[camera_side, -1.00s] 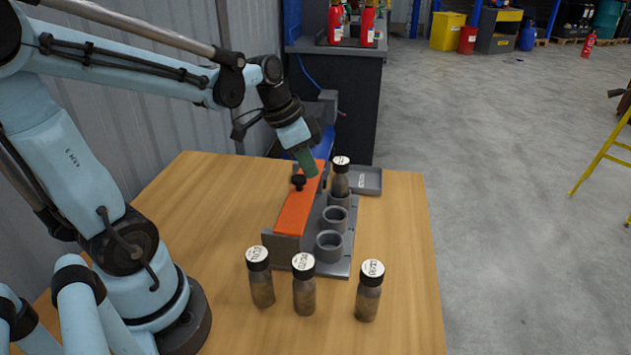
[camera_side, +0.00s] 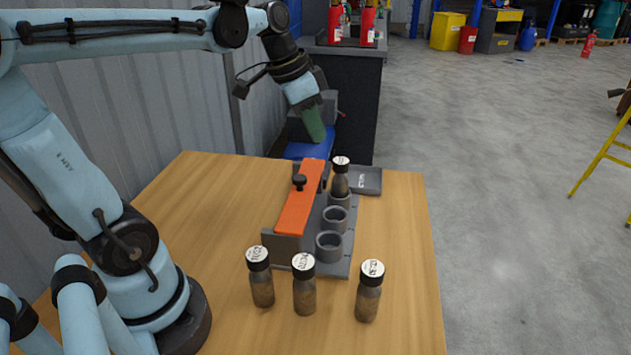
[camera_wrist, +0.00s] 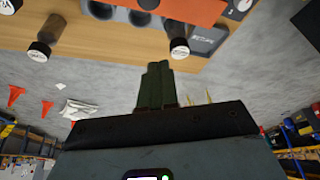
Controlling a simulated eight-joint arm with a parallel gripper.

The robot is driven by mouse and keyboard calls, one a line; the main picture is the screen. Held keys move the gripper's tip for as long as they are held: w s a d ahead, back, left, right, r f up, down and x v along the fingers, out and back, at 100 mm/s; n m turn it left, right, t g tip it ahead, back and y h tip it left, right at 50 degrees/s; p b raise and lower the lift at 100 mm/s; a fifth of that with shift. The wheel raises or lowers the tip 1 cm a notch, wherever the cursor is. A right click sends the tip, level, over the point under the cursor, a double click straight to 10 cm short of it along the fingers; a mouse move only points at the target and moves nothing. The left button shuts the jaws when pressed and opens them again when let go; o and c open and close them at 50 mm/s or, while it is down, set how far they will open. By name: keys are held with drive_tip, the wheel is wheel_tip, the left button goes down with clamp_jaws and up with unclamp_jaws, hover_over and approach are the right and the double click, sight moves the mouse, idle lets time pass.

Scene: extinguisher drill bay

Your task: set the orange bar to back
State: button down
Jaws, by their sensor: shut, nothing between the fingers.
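The orange bar (camera_side: 302,200) lies along the left side of a grey rack (camera_side: 340,262) on the wooden table. The bar also shows upside down at the top of the wrist view (camera_wrist: 195,8). My gripper (camera_side: 318,138) is raised beyond the far end of the bar, apart from it. Its green fingers are closed together and empty, and they also show in the wrist view (camera_wrist: 157,66).
The rack has round cups; a dark-capped bottle (camera_side: 340,181) stands in the far one, and the nearer cups (camera_side: 329,244) are empty. Three bottles (camera_side: 304,290) stand on the table in front. A grey labelled box (camera_side: 367,181) lies at the back right.

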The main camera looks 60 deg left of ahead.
drive_tip(key=shift+v, duration=1.35)
